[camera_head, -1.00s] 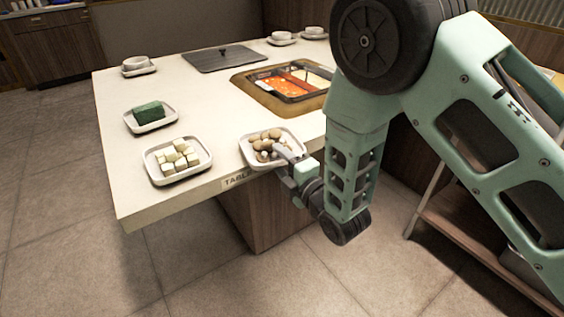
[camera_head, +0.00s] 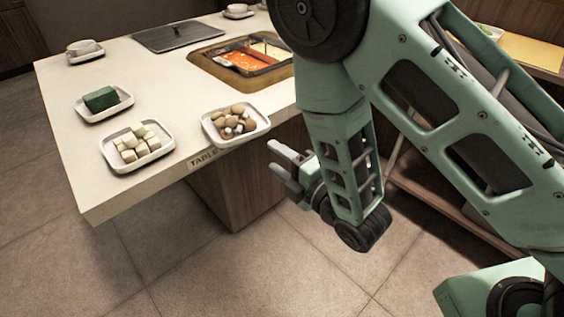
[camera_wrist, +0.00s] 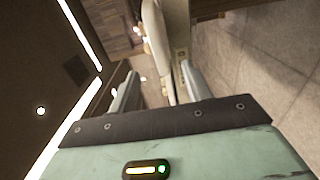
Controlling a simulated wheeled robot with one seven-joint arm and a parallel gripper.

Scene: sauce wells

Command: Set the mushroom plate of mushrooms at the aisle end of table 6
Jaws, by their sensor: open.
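The plate of mushrooms (camera_head: 262,131) is a white rectangular dish near the front edge of the pale table (camera_head: 88,166), right of the "TABLE" label (camera_head: 204,158). Brown and white mushrooms (camera_head: 235,118) lie in it. My gripper (camera_head: 272,157) is open and empty, just off the table edge, to the right of and below the plate in the picture, apart from it. The open fingers (camera_wrist: 157,90) also show in the wrist view, with the table edge beyond them; the mushrooms cannot be made out there.
A plate of pale cubes (camera_head: 112,160) and a plate with a green block (camera_head: 84,113) stand to the left. A sunken pot of red and pale broth (camera_head: 240,62), a dark lid (camera_head: 165,36) and cups on saucers (camera_head: 84,49) are farther back. A wooden cart (camera_head: 425,203) stands at right.

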